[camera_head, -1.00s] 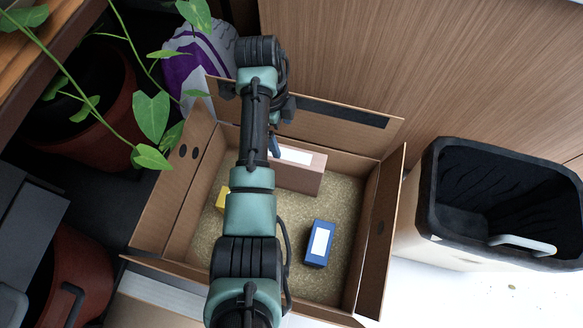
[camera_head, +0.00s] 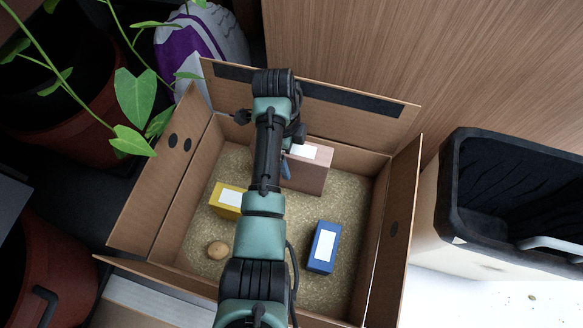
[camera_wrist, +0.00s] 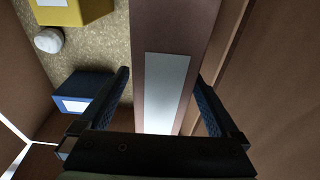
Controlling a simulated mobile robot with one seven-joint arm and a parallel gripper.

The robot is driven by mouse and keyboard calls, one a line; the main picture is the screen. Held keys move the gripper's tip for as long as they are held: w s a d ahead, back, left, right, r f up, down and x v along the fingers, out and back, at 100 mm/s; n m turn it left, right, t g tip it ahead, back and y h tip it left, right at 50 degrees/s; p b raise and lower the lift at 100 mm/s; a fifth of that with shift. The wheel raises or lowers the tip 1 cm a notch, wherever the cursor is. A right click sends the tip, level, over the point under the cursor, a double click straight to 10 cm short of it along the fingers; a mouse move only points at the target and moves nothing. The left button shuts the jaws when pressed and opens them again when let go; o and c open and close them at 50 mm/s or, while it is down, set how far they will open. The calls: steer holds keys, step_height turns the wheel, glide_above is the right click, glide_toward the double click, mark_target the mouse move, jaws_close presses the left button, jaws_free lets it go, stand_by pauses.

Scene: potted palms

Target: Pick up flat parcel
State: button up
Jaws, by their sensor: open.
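The flat parcel, which I take to be the brownish box with a white label (camera_head: 313,178), stands against the far wall inside an open cardboard box (camera_head: 393,225). My arm hides its left part. In the wrist view the parcel (camera_wrist: 152,30) runs between my two fingers, its label facing the camera. My gripper (camera_wrist: 162,78) is open, one finger on each side of the parcel in that view. I cannot tell whether they touch it. In the head view one blue finger shows at the parcel's left, and the rest is hidden.
A yellow box (camera_head: 227,202), a potato-like round thing (camera_head: 218,250) and a blue box (camera_head: 323,247) lie on the grainy floor of the carton. Its flaps stand out around it. A black-rimmed bin (camera_head: 450,215) is at right; potted plants (camera_head: 75,110) are at left.

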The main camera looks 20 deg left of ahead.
steer(key=shift+f+b, duration=0.3)
steer(key=shift+f, duration=0.6)
steer(key=shift+r, duration=0.1)
jaws_close()
